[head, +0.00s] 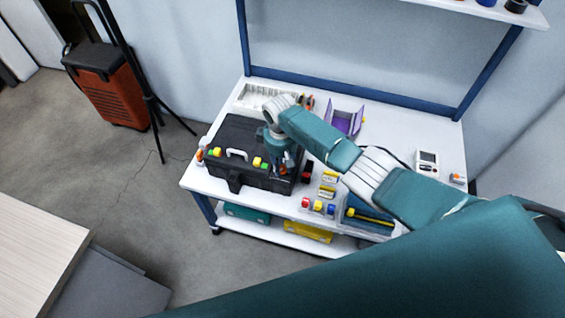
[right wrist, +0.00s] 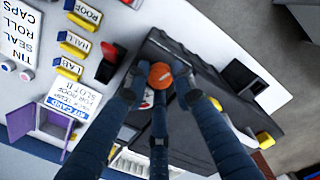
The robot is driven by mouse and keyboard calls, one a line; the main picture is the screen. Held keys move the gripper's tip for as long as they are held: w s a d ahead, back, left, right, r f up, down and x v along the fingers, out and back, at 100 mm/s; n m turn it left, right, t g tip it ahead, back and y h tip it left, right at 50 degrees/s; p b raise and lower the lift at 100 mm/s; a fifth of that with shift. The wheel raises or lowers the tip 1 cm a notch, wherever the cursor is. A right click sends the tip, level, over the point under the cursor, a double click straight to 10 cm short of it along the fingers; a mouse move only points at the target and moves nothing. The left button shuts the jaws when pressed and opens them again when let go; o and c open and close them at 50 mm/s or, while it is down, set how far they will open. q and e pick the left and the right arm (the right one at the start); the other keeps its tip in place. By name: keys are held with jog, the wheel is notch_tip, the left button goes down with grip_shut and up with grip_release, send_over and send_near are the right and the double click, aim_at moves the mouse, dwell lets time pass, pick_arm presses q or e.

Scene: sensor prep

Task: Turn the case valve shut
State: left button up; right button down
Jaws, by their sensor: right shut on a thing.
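The black case (head: 232,135) lies closed on the left part of the white workbench, with a pale handle on its lid. My right gripper (head: 284,164) reaches down over the right end of the case. In the right wrist view, the fingers of my right gripper (right wrist: 160,92) are closed around the round orange valve knob (right wrist: 160,75) on the black case (right wrist: 178,55). The fingers partly cover the knob, and its turn angle cannot be told. My left gripper is not in view.
The bench (head: 385,150) also holds a purple open box (head: 344,120), a white tray (head: 258,96), yellow labelled blocks (head: 328,178), a blue bin (head: 366,214) and a white meter (head: 427,162). Small yellow and green pieces sit along the case. The bench's right part has free room.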

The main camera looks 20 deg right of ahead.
aim_at(281, 169)
jog(key=m+p, duration=0.1)
jog(key=m, duration=0.2)
jog(key=shift+m, duration=1.5)
jog(key=c, duration=1.5)
grip_release()
jog(key=shift+o, duration=0.2)
notch_tip(281, 169, up, 12)
jog(key=shift+a, duration=0.2)
jog(key=shift+f, duration=0.1)
